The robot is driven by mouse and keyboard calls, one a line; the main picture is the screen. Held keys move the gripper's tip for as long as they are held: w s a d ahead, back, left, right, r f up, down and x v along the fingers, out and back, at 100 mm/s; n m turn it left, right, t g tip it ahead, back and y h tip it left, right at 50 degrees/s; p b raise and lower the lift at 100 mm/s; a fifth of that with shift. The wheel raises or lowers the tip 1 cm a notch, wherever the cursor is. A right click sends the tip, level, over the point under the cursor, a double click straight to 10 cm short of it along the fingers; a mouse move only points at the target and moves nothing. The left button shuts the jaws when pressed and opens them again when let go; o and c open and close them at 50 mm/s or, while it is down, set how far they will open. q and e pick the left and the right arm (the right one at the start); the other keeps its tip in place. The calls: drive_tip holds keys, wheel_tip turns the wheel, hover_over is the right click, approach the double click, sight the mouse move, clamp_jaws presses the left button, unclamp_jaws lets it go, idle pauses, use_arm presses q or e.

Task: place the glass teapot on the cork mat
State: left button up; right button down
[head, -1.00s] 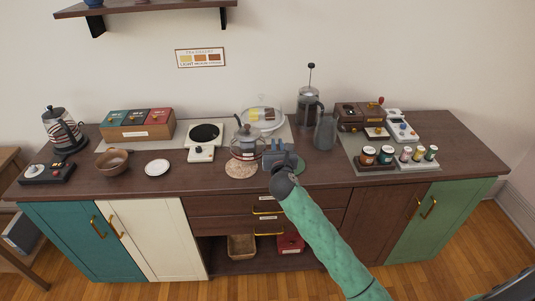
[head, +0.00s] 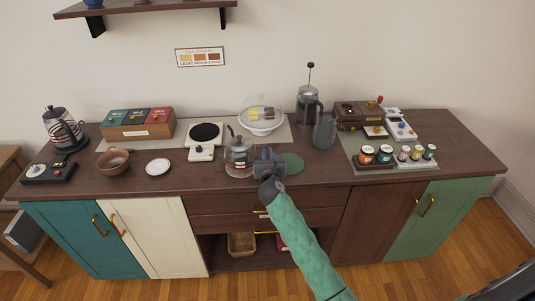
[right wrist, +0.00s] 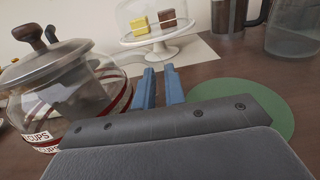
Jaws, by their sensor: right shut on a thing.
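The glass teapot (head: 239,158), clear with a dark lid and red bands, stands at the middle front of the counter. It also shows at the left of the right wrist view (right wrist: 82,84). My right gripper (head: 265,157) is at the teapot's right side and is shut on it; its blue fingertips (right wrist: 161,86) are close together, and the grip point is not clear. My left gripper is out of view.
A green round mat (head: 293,162) lies right of my gripper. Behind are a cake stand (head: 262,131) and a grey jug (head: 324,133). A tray of jars (head: 376,163) is right.

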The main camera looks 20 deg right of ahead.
drive_tip(key=c, duration=1.9)
unclamp_jaws()
drive_tip(key=shift+f, duration=0.1)
drive_tip(key=o, duration=0.4)
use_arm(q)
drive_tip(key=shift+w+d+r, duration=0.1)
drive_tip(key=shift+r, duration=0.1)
use_arm(e)
drive_tip(key=shift+o, duration=0.2)
drive_tip(key=shift+s, duration=0.15)
use_arm(q)
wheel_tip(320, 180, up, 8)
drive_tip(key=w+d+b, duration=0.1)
drive_tip(key=b, duration=0.2)
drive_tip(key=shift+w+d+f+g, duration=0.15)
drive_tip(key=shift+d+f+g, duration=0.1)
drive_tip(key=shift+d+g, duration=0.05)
use_arm(e)
drive_tip(key=v, duration=1.1)
drive_tip(key=shift+s+r, duration=0.25)
drive_tip(key=shift+s, duration=0.05)
drive_tip(key=shift+a, duration=0.15)
